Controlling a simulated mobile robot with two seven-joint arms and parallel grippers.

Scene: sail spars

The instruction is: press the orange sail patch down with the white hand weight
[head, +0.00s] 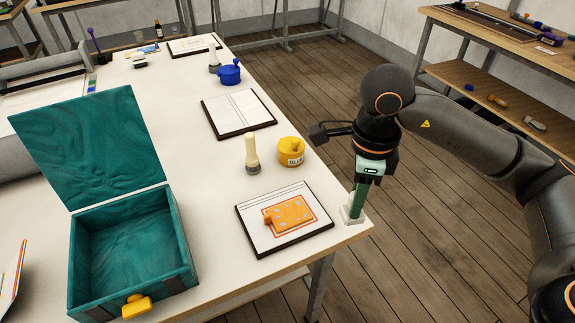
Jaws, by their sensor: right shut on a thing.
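The orange sail patch (292,213) has pale spots and lies on a white sheet on a dark-edged board (254,240), near the table's right corner. It sits a little askew over an orange outline printed on the sheet. My right gripper (360,186) points down at the table's right edge, right of the board. It is shut on the white hand weight (352,215), whose white foot shows below a green upright part. The weight is apart from the patch; I cannot tell whether its foot touches the table. My left gripper is not in view.
A yellow glue pot (291,151) and a cream bottle (252,156) stand just behind the board. A teal box (182,232) with its lid raised stands to the left. Another board (240,108) and a blue pot (230,73) are farther back.

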